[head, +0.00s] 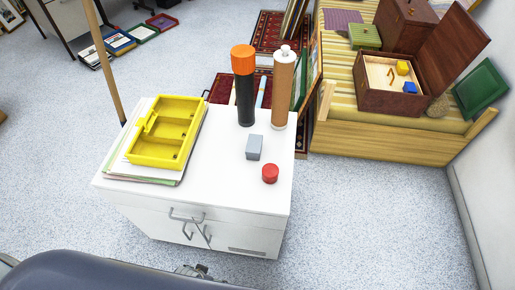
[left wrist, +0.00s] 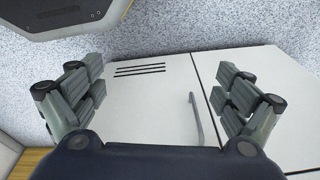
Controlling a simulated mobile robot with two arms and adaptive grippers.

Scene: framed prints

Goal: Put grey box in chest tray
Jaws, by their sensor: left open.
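The grey box (head: 254,147) stands on the white cabinet top, behind and left of a red round block. The open brown chest (head: 390,101) is at the back right, with its lid tipped to the right. Its pale tray (head: 376,80) holds a yellow block (head: 402,68) and a blue block (head: 409,87). My left gripper (left wrist: 160,85) is open and empty, facing the white cabinet doors in the left wrist view. The grey box and chest do not show in that view. My right gripper is not in view.
On the cabinet top (head: 215,185) are a yellow compartment tray (head: 163,149) on papers, an orange-capped black cylinder (head: 244,92), a brown cylinder (head: 283,90) and the red block (head: 270,173). The chest sits on a striped wooden bench (head: 390,134). Speckled floor is clear at right.

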